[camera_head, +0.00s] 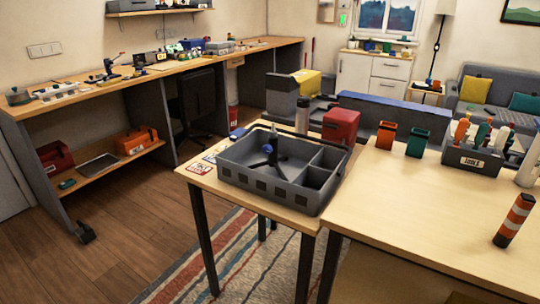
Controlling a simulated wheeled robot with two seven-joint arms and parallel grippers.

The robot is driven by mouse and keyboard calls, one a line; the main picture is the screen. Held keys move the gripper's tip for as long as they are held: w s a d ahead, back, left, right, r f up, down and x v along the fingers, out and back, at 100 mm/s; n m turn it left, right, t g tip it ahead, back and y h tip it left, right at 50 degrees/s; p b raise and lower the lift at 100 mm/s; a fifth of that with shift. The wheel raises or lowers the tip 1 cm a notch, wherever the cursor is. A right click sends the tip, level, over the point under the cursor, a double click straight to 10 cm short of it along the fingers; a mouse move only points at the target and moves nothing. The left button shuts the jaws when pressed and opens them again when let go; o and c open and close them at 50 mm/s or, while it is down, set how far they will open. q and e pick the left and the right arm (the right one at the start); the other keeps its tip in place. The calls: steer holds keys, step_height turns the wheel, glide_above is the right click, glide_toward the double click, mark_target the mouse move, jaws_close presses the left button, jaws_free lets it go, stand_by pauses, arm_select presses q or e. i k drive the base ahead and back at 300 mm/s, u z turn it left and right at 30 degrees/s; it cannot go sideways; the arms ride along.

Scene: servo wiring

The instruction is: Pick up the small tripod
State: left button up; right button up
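What looks like the small tripod (271,156) is a black thing with spread legs and a blue part near its top. It stands in the large left compartment of the grey divided tray (267,188). The tray sits on the near wooden table, and its front wall hides part of the compartment floor. Neither of my grippers is in view.
A red box (341,126) and a grey bottle (302,116) stand behind the tray. To the right are orange (386,135) and green (418,142) holders, a tool caddy (472,159) and an orange-striped cylinder (514,221). The right table's near middle is clear.

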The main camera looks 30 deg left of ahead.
mark_target(272, 160)
steer(key=u, duration=2.5)
steer(key=i, duration=3.6)
steer(key=z, duration=3.25)
